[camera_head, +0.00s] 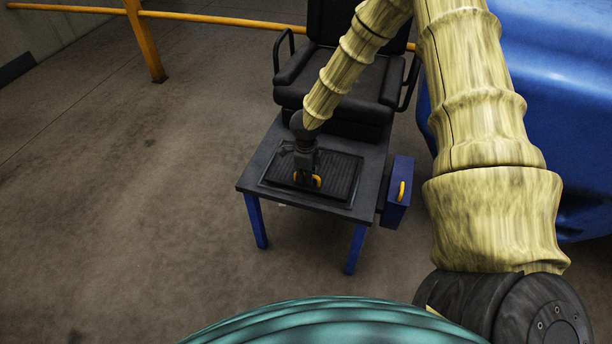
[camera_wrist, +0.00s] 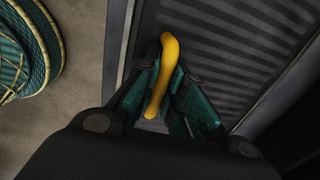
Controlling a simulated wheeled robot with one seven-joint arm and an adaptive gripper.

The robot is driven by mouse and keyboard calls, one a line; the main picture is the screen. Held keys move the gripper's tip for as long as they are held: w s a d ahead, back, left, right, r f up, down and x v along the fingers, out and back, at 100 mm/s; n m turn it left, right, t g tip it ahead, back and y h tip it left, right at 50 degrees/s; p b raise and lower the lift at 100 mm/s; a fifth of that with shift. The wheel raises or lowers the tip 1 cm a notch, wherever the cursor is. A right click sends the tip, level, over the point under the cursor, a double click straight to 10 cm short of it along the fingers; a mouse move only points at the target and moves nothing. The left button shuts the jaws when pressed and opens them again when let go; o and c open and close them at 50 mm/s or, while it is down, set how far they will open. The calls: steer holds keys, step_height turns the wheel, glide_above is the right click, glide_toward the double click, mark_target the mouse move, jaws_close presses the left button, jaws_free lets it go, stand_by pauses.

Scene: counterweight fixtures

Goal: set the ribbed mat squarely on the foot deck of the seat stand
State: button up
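My gripper (camera_head: 308,180) points down over the near part of the mat. In the wrist view its green-padded fingertips (camera_wrist: 166,78) close on both sides of the yellow handle (camera_wrist: 168,52). My gripper hides part of the mat, and small gaps underneath cannot be judged.
The black seat (camera_head: 345,85) with armrests stands behind the deck. A blue box (camera_head: 396,205) with a yellow handle is at the deck's right side. A large blue body (camera_head: 555,90) is at the right. A yellow rail (camera_head: 215,20) runs behind. Floor at left is clear.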

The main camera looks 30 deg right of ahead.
steer(key=o, duration=0.5)
step_height(320, 180, up, 12)
steer(key=shift+s+a+f, duration=0.1)
stand_by(0.5)
stand_by(0.4)
steer(key=s+a+f+n+t+h+p, duration=0.1)
steer(key=s+a+f+n+h+p, duration=0.15)
steer(key=s+f+n, duration=0.4)
steer(key=s+a+f+n+h+p, duration=0.1)
steer(key=s+a+f+n+p, duration=0.2)
steer(key=s+n, duration=0.6)
steer(key=s+a+n+y+p, duration=0.1)
steer(key=s+a+n, duration=0.2)
steer(key=s, duration=0.3)
steer(key=s+a+f+n+y+p, duration=0.1)
steer(key=s+a+n+p, duration=0.1)
steer(key=s+n, duration=0.3)
steer(key=s+a+n+g+y+p, duration=0.1)
steer(key=s+a+n, duration=0.3)
steer(key=s, duration=0.4)
steer(key=shift+s+f+y+p, duration=0.25)
steer(key=shift+f+y+p, duration=0.05)
steer(key=shift+y+p, duration=0.15)
